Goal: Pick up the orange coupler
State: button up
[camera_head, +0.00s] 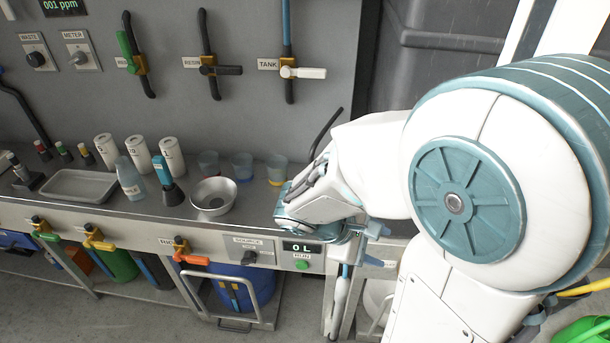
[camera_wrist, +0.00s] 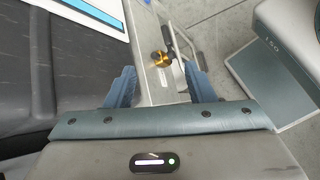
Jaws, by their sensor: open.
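A small orange-and-black fitting (camera_wrist: 160,58), which looks like the orange coupler, shows in the wrist view against a pale grey surface. It is small and blurred there, and I cannot tell if it is attached to anything. My gripper (camera_wrist: 160,86) is open, with its two blue fingers apart and nothing between the tips. The fitting appears beyond the fingertips, roughly midway between them, and not touching. In the head view I cannot pick out the coupler; my arm covers the right end of the bench.
The metal bench (camera_head: 95,213) holds a tray (camera_head: 80,171), white canisters, a metal bowl (camera_head: 213,196) and cups.

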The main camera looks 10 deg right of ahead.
jog(key=w+a+f+n+t+b, duration=0.2)
jog(key=w+a+f+n+t, duration=0.1)
jog(key=w+a+n+t, duration=0.6)
jog(key=w+a+f+n+t+b, duration=0.2)
jog(key=w+a+f+n+t, duration=0.3)
jog(key=n, duration=0.5)
jog(key=shift+t, duration=0.5)
jog(key=x, duration=0.2)
jog(key=r+x, duration=0.1)
jog(key=x, duration=0.5)
jog(key=shift+d+r, duration=0.25)
jog(key=shift+d, duration=0.1)
jog(key=shift+x, duration=3.05)
jog(key=shift+w+a+r, duration=0.1)
jog(key=shift+a+r, duration=0.1)
grip_shut()
